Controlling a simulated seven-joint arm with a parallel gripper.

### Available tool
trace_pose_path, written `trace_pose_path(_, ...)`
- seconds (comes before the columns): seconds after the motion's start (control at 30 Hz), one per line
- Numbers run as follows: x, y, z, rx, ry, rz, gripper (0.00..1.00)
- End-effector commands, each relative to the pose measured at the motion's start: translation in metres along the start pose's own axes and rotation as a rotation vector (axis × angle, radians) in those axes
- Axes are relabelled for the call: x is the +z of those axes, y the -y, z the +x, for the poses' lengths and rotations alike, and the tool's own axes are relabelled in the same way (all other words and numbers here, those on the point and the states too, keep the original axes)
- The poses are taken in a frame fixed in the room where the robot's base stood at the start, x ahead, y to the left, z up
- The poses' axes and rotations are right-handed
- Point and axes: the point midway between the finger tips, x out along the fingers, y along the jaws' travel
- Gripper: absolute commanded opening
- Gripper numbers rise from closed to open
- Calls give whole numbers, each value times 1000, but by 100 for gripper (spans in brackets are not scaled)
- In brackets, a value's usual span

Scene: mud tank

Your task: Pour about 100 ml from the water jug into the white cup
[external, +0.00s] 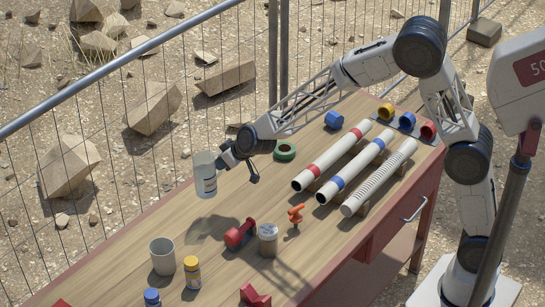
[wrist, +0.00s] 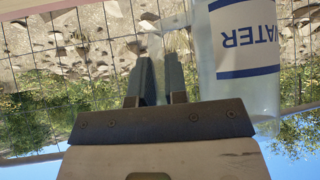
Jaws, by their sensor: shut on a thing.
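The water jug (external: 205,181) is a pale translucent container with a label, held in the air above the table's far edge and close to upright. My gripper (external: 228,163) is shut on it from its right side. In the wrist view the jug (wrist: 240,85) fills the right side, its WATER label upside down in that picture. The fingers (wrist: 158,85) are beside it; the exact grip contact is hard to see. The white cup (external: 162,257) stands upright on the table, below and left of the jug, apart from it. The cup's contents cannot be made out.
Near the cup stand a yellow-capped bottle (external: 192,272), a blue-capped bottle (external: 152,298), a red fitting (external: 239,233) and a labelled jar (external: 268,240). A wire fence (external: 120,175) runs behind the table.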

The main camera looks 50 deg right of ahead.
Motion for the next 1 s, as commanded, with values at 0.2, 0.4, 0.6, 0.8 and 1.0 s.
trace_pose_path(0.2,-2,4,3,-9,-2,-8,0)
trace_pose_path(0.4,-2,7,6,-17,-2,-17,0)
trace_pose_path(0.6,-3,10,10,-26,-1,-26,0)
trace_pose_path(0.8,-4,15,15,-38,-2,-36,0)
trace_pose_path(1.0,-5,20,21,-53,0,-51,0)
